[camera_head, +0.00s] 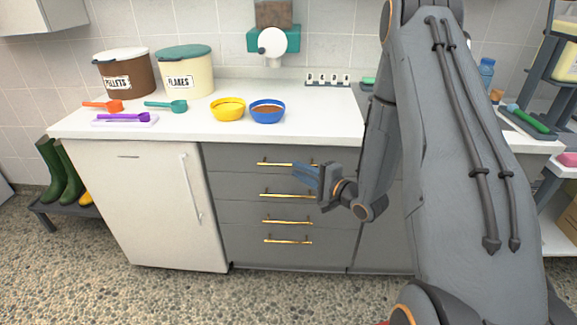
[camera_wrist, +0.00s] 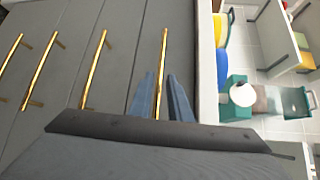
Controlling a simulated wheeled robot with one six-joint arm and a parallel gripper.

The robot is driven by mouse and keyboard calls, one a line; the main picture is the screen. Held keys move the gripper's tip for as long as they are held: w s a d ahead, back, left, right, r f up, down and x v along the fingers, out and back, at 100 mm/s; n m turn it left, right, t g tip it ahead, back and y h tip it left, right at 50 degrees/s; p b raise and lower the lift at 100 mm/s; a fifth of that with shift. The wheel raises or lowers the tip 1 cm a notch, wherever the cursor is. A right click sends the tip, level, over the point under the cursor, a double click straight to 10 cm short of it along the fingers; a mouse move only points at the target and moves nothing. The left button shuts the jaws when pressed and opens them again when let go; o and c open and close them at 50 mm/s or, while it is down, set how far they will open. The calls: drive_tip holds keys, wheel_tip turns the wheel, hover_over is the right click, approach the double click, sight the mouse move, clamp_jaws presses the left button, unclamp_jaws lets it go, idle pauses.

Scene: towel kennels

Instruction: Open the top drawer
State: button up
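The top drawer (camera_head: 230,157) is the uppermost in a grey stack under the white counter and sits flush. Its gold bar handle (camera_head: 275,164) is partly hidden behind my gripper (camera_head: 303,175) at its right end. The wrist view is turned sideways, and there the top handle (camera_wrist: 162,68) is the one nearest the counter edge. My gripper (camera_wrist: 162,97) is open, with one blue finger on each side of that handle in the picture. I cannot tell whether either finger touches the bar.
Lower drawers with gold handles (camera_head: 287,195) lie below. A white cabinet door (camera_head: 165,205) is at left. On the counter (camera_head: 200,134) stand a yellow bowl (camera_head: 228,110), a blue bowl (camera_head: 267,112), scoops and two bins. The floor (camera_head: 200,295) in front of the drawers looks clear.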

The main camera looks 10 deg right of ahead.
sight(288, 165)
drive_tip(key=x, duration=0.6)
drive_tip(key=shift+c, duration=0.3)
clamp_jaws()
